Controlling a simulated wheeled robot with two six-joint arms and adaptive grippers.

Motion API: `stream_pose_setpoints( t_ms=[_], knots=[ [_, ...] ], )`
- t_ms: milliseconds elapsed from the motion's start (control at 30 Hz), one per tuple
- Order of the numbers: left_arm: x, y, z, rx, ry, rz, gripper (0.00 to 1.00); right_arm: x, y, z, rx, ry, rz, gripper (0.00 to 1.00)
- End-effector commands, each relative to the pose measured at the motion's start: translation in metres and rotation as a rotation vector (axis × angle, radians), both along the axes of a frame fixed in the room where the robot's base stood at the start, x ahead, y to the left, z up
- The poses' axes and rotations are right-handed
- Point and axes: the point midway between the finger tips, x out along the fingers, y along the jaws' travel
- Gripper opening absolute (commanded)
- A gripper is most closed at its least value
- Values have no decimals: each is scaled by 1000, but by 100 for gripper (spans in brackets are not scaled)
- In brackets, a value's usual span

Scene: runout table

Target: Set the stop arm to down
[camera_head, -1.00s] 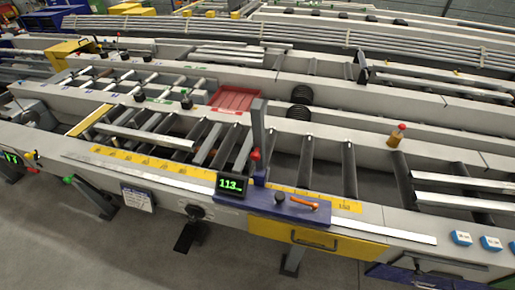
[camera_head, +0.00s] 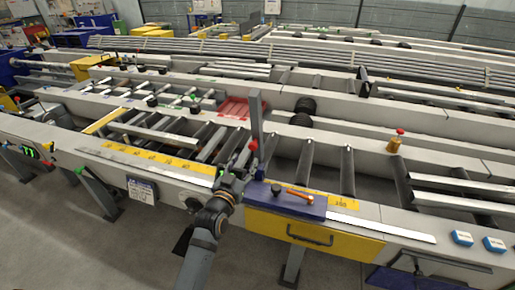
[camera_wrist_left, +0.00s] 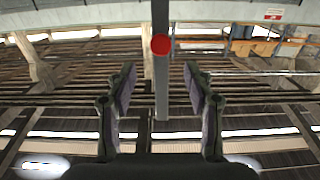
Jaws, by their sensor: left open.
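The stop arm (camera_head: 256,112) is a grey bar standing upright at the runout table's front rail, with a red knob (camera_head: 253,145) low on it. My left gripper (camera_head: 240,160) is open, just in front and to the left of the knob, with nothing held. In the left wrist view the red knob (camera_wrist_left: 161,44) and the grey bar (camera_wrist_left: 161,95) appear between the two spread fingers (camera_wrist_left: 159,70), ahead of them. I cannot tell whether the fingers touch the bar. My right gripper is not in view.
A blue block (camera_head: 285,201) with an orange lever (camera_head: 299,195) and a dark knob sits right of my gripper, above a yellow drawer (camera_head: 350,243). A red tray (camera_head: 232,108) and an amber bottle (camera_head: 395,144) stand farther back.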

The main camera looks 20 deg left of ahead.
Motion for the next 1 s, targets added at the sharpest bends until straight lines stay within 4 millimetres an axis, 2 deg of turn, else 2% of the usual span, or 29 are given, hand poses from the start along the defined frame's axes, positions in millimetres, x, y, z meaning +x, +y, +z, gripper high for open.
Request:
stream_pose_setpoints(
  t_ms=[100,300,500,633,867,1000],
  knots=[
    [19,-1,4,1,-1,-1,53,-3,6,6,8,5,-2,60],
    [63,-2,3,1,1,0,53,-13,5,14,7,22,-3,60],
    [93,-3,1,0,1,0,53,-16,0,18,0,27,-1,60],
    [100,-3,0,0,1,0,53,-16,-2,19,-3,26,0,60],
    [100,-3,0,0,1,0,53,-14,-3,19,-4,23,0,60],
    [100,-3,-1,0,1,0,35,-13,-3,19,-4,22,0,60]
  ],
)
